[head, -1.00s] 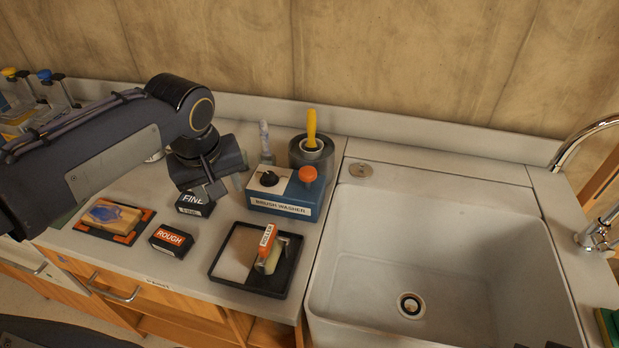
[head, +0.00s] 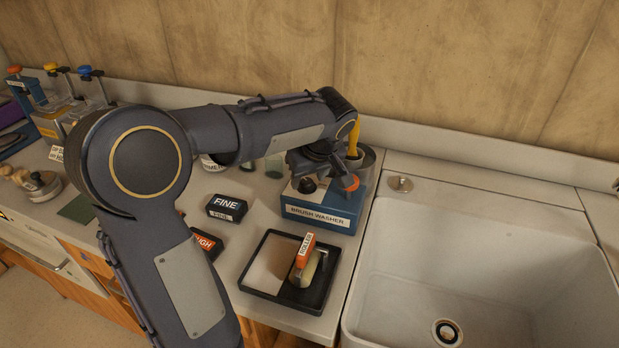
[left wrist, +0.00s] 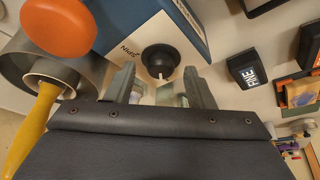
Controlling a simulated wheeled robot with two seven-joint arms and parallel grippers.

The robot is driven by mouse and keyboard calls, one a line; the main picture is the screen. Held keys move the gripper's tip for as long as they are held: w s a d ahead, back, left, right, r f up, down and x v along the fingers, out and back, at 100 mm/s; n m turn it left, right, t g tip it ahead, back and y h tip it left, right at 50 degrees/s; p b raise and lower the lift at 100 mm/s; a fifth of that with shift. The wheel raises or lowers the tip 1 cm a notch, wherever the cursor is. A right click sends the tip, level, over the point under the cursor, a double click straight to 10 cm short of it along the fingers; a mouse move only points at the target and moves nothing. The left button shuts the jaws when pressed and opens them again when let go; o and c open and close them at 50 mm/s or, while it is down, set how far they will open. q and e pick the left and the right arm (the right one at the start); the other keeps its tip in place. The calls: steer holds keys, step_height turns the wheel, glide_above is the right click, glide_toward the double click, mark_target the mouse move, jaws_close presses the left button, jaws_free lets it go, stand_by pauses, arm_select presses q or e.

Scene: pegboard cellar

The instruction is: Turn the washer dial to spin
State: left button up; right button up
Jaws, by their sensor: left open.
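The blue brush washer (head: 320,213) stands on the counter beside the sink, with a white front label. Its black dial (head: 307,185) is partly covered by my left gripper in the head view. In the left wrist view the dial (left wrist: 160,58) shows whole, with a white pointer mark toward the bottom of the picture; the upside-down word SPIN is printed at its upper left. My left gripper (left wrist: 162,78) is open and empty, its fingertips just below the dial in that view, one to each side. I cannot tell whether they touch it. My right gripper is not in view.
An orange knob (left wrist: 58,28) and a pot with a yellow-handled brush (left wrist: 30,130) sit close to the gripper. A black tray (head: 262,287) with a roller, a FINE block (head: 229,207) and the sink (head: 480,265) lie around the washer.

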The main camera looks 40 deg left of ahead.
arm_select(q)
steer(key=shift+a+f, duration=0.15)
steer(key=shift+f, duration=0.2)
steer(key=c, duration=0.9)
steer(key=shift+c, duration=0.2)
